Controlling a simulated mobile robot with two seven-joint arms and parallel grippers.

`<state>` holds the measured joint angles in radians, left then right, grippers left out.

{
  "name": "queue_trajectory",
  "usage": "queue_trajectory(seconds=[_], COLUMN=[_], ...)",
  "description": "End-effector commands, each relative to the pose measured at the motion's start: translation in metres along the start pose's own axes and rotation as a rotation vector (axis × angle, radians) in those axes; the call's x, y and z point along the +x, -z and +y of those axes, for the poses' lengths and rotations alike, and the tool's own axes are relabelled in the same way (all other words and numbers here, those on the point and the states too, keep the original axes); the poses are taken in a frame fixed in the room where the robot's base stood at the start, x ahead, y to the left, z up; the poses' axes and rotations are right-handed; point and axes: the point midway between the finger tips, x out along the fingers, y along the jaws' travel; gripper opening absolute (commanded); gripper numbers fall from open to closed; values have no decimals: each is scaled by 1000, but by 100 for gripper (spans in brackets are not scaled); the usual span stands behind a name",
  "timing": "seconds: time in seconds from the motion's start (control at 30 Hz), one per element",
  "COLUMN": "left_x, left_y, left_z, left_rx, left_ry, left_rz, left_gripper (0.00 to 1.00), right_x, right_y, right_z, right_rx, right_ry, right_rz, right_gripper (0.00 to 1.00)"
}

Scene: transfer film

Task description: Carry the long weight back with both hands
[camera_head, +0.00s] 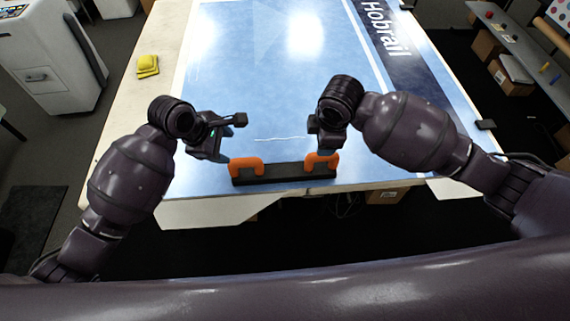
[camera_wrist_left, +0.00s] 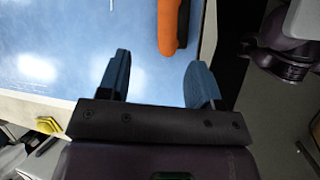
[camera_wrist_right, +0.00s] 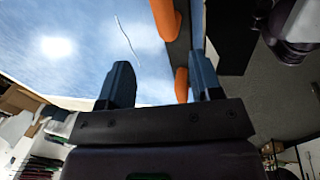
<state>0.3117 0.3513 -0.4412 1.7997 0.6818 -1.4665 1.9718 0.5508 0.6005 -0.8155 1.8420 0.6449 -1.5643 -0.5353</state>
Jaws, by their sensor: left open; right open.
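The long weight is a dark bar (camera_head: 285,174) with two orange handles, lying along the near edge of the blue table. My left gripper (camera_head: 226,158) is open and empty, just left of and above the left handle (camera_head: 246,163). In the left wrist view an orange handle (camera_wrist_left: 171,28) lies ahead of the spread blue fingers (camera_wrist_left: 158,80). My right gripper (camera_head: 327,150) is open, directly over the right handle (camera_head: 321,159). In the right wrist view orange (camera_wrist_right: 181,86) shows between the blue fingers (camera_wrist_right: 163,82), close to one finger; whether they touch I cannot tell.
A yellow object (camera_head: 147,65) lies on the pale left border. A white machine (camera_head: 50,50) stands at far left, a shelf (camera_head: 520,45) at far right. Dark floor lies before the table edge.

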Motion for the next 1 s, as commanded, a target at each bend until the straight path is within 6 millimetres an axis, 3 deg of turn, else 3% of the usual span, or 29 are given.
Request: queue_trajectory(seconds=[0.2, 0.67, 1.0], left_x=[0, 4, 48], left_y=[2, 2, 2], left_z=[-7, -6, -8], left_rx=[-178, -196, -196], left_ry=[40, 37, 38], left_rz=[17, 16, 17], left_gripper=[59, 59, 59], right_x=[0, 4, 49], right_y=[-6, -6, -8], right_z=[-5, -4, -6], right_rx=[-47, -50, -49], right_ry=[29, 27, 29], right_rz=[-38, -36, -37], right_gripper=[59, 59, 59])
